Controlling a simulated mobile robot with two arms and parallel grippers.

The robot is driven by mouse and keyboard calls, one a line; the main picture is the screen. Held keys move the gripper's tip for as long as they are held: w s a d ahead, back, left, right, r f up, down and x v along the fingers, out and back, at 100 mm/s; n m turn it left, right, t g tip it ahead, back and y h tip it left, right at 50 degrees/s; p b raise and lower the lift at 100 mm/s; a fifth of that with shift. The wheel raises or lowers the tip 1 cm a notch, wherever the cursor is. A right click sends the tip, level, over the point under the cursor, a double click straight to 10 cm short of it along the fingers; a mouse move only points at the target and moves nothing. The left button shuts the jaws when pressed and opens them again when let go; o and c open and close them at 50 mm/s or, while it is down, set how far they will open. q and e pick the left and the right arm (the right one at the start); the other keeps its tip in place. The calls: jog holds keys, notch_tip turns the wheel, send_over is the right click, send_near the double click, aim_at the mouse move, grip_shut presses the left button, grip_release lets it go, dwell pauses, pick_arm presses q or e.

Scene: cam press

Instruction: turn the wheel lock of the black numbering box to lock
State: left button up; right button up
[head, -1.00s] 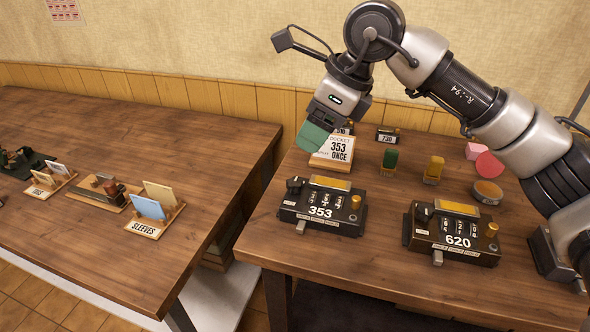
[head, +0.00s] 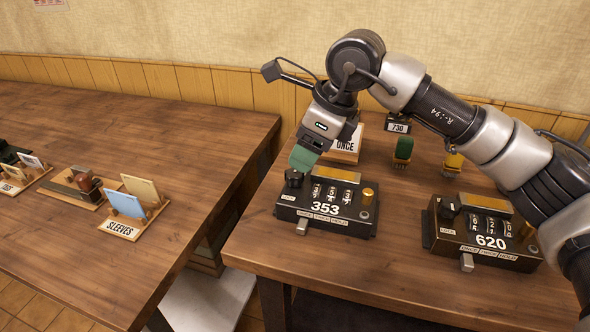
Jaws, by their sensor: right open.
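The black numbering box (head: 325,215) stands on the right-hand table and shows 353 on its front. A black knob (head: 293,178) sits at its top left corner, and a brass knob (head: 367,194) at its right. Its number wheels (head: 332,193) show on top. My right gripper (head: 303,160) has green fingertips and points down just above and behind the black knob. It is open, with nothing visible in it; the gap between its fingers is hard to see. It hides part of the box's rear left top. My left gripper is not in view.
Behind are a ticket card (head: 344,146), a small 730 block (head: 397,127) and a green stamp (head: 403,149). The left table (head: 130,150) holds card racks, with a gap between the tables.

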aim_at(294, 172)
jog(key=x, duration=0.6)
jog(key=shift+w, duration=0.15)
jog(key=shift+c, duration=0.5)
jog(key=c, duration=0.8)
